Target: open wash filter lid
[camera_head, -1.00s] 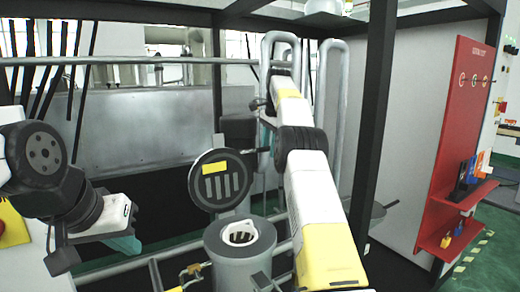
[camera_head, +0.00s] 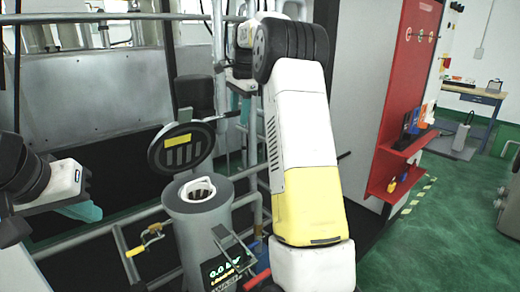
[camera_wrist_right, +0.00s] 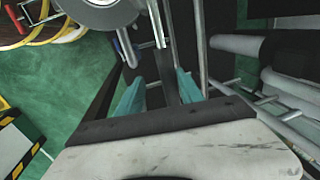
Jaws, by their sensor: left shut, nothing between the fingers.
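The wash filter is a grey cylinder (camera_head: 190,235) with a white-rimmed open mouth (camera_head: 198,190). Its dark round lid (camera_head: 190,150), with a yellow label and pale slots, stands raised and tilted behind the mouth, clear of it. My left gripper (camera_head: 85,211), with teal fingers, is shut and empty to the left of the filter. My right gripper (camera_head: 240,92) is behind and above the lid to the right, partly hidden by my arm. In the right wrist view its teal fingers (camera_wrist_right: 160,90) are apart, with nothing clearly held between them.
Grey pipes and rails run around the filter, with a yellow-handled valve (camera_head: 146,238) at front left. A display (camera_head: 227,268) is on the filter's front. A red panel with shelves (camera_head: 405,110) stands at right. Green floor (camera_head: 450,210) is open beyond it.

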